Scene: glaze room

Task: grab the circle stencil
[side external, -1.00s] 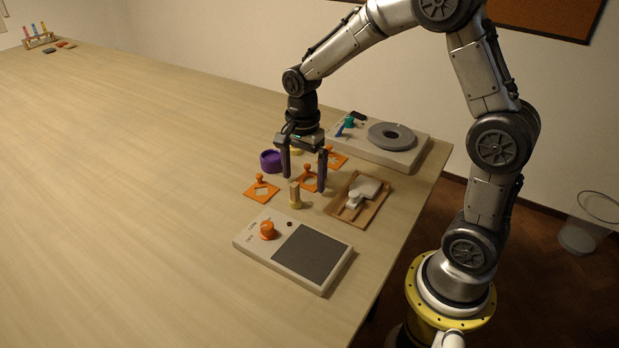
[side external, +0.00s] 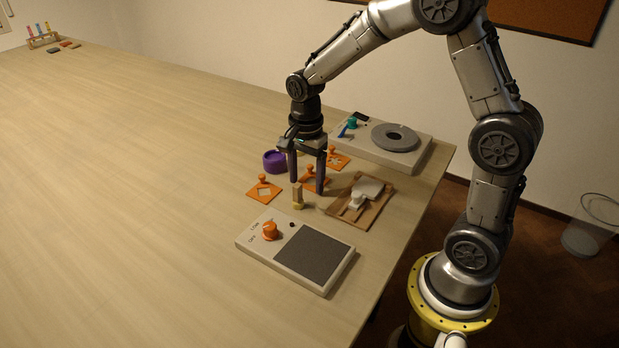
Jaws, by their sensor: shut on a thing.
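Several orange stencils, each a flat plate with an upright knob, lie on the table. The middle stencil (side external: 313,185) is between and below my gripper's fingers; its opening is mostly hidden, so I cannot make out its shape. My gripper (side external: 307,183) points straight down, its dark fingers shut on the middle stencil's knob, and the plate looks to be still at the table. The front-left stencil (side external: 264,192) has a diamond-looking opening. The back stencil (side external: 337,160) lies behind my gripper, its opening unclear.
A purple round pot (side external: 274,161) stands just left of my gripper. A small wooden-topped yellow piece (side external: 298,196) stands in front. A wooden tray (side external: 345,217) with a white tool is right, a scale (side external: 295,252) in front, a wheel unit (side external: 395,142) behind.

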